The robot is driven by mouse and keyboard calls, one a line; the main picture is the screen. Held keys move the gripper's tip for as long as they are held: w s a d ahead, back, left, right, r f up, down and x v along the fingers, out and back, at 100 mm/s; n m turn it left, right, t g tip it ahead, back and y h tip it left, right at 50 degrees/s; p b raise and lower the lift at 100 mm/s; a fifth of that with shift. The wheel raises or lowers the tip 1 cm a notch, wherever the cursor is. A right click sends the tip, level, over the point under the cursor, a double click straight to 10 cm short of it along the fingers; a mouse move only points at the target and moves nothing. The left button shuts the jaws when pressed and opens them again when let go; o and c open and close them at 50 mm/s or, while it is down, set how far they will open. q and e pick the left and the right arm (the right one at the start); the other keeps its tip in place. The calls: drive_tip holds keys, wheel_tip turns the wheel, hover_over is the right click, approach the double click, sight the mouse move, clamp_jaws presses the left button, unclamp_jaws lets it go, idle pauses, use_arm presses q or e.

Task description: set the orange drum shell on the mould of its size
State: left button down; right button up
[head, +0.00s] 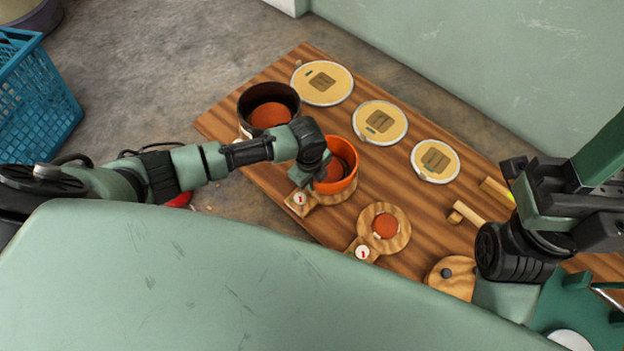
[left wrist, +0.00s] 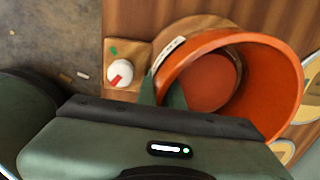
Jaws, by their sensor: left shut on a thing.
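The orange drum shell (head: 351,184) surrounds the middle mould, whose red-brown top (left wrist: 208,82) shows inside it in the left wrist view. The mould's round wooden base (head: 335,195) shows past the shell's lower edge. The shell (left wrist: 287,85) hides most of the base, and I cannot tell whether it rests on it. My left gripper (head: 327,172) is shut on the shell's near-left wall; its fingers are partly hidden. A smaller mould (head: 386,226) stands bare to the right. A dark shell (head: 262,94) surrounds another mould at left. My right gripper's fingers are not visible.
Three round drumheads (head: 322,83) lie along the table's (head: 225,122) far side. A wooden mallet (head: 465,213) and a round lidded board (head: 452,278) lie at right. A knob plate (left wrist: 122,72) sits beside the middle mould. A blue crate (head: 38,95) stands on the floor.

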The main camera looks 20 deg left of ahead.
use_arm(q)
drive_tip(key=shift+f, duration=0.15)
drive_tip(key=shift+f, duration=0.1)
drive_tip(key=c, duration=1.5)
unclamp_jaws()
